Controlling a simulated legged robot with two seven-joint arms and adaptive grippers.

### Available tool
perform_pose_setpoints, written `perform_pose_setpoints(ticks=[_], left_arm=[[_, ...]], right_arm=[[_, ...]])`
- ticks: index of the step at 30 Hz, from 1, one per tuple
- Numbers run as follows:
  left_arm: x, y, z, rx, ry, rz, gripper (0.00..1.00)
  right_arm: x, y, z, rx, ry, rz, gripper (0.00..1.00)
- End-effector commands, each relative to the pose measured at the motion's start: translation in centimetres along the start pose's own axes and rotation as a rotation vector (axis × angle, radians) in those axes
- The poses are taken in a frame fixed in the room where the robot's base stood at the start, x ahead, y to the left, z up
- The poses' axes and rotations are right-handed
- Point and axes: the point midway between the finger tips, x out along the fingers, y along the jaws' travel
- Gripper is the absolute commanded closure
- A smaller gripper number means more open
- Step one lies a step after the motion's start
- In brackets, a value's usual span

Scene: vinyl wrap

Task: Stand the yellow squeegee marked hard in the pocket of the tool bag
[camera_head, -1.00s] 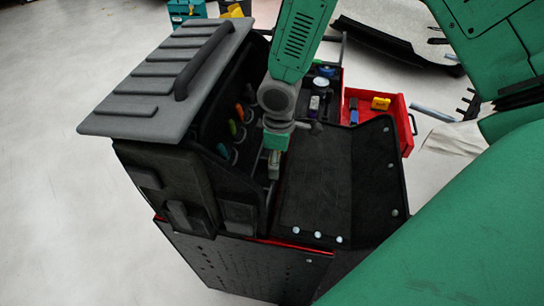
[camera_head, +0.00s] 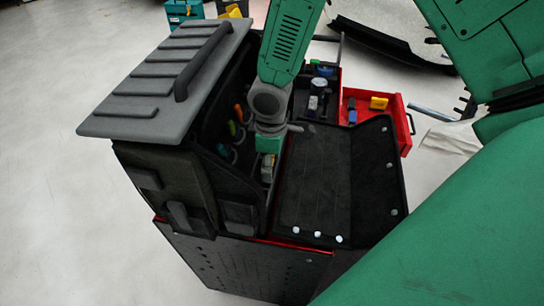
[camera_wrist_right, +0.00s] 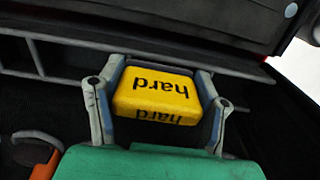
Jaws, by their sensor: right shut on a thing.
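The yellow squeegee (camera_wrist_right: 155,92) carries the word "hard" and sits between the two fingers of my right gripper (camera_wrist_right: 158,84), which is shut on it. In the head view my right gripper (camera_head: 268,168) points down into the open tool bag (camera_head: 165,185), between its raised side and the flat dark panel. The squeegee's lower part is hidden, and I cannot tell whether it is inside a pocket. A grey rail runs beside the gripper in the wrist view. My left gripper is not in view.
The bag's grey ribbed lid (camera_head: 165,80) with a handle stands close left of my right arm. Tools with orange and green handles (camera_head: 238,112) sit in the bag near the gripper. A red drawer (camera_head: 398,115) lies to the right. The dark flat panel (camera_head: 325,185) is mostly clear.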

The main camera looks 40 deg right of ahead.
Motion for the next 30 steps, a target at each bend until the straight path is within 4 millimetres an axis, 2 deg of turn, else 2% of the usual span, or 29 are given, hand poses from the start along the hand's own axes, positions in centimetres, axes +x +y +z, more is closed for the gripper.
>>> perform_pose_setpoints(ticks=[30], left_arm=[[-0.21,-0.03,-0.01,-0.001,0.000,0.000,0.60]], right_arm=[[-0.23,-1.02,-1.01,-0.002,0.000,0.001,0.70]])
